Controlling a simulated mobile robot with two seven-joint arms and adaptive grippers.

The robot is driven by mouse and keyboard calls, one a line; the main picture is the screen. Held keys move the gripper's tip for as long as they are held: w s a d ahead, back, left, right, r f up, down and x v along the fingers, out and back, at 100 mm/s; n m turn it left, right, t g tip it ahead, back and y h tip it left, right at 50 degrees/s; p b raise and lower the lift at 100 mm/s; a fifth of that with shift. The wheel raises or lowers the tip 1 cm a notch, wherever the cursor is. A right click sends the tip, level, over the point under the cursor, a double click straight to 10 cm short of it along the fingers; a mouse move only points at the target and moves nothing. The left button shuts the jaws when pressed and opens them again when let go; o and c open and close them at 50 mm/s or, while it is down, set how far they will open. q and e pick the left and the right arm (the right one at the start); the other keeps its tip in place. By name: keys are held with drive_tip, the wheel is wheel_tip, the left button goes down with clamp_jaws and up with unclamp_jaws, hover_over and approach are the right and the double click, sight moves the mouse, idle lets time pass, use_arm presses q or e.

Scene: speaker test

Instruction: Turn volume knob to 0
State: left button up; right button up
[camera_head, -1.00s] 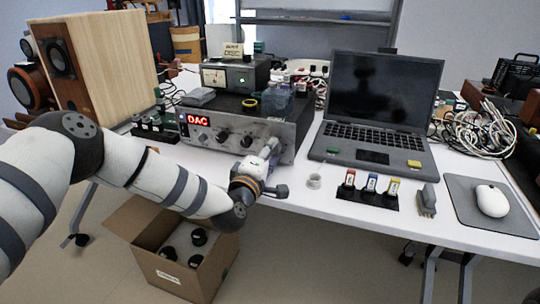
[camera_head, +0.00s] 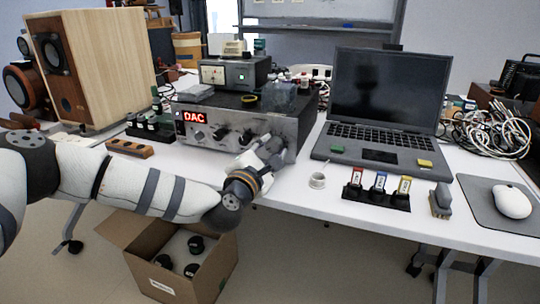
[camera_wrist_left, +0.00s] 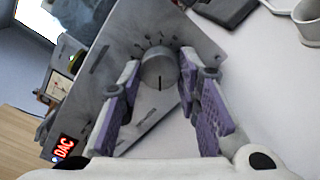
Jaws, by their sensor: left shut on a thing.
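The amplifier (camera_head: 225,116) with a lit red "DAC" display stands on the white table. My left gripper (camera_head: 270,150) is at the right part of its front panel. In the left wrist view, the round silver volume knob (camera_wrist_left: 159,72) sits between the fingertips of my left gripper (camera_wrist_left: 160,80), which is shut on it. A dark pointer line on the knob points down in that picture, and printed scale marks show above it. In the head view the gripper hides this knob. Smaller dark knobs (camera_head: 221,133) sit to its left. My right gripper is not in view.
An open laptop (camera_head: 375,135) stands right of the amplifier. A cardboard box (camera_head: 174,284) is on the floor below. A wooden block (camera_head: 130,148) lies left of the amplifier.

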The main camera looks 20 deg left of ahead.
use_arm(q)
drive_tip(key=shift+d+f+n+b, duration=0.1)
drive_tip(key=shift+n+b, duration=0.2)
drive_tip(key=shift+n, duration=0.2)
idle(0.3)
drive_tip(key=o, duration=1.1)
drive_tip(key=shift+o, duration=0.2)
drive_tip(key=shift+s, duration=0.1)
drive_tip(key=s, duration=1.2)
drive_tip(key=shift+a, duration=0.25)
drive_tip(key=shift+w, duration=0.1)
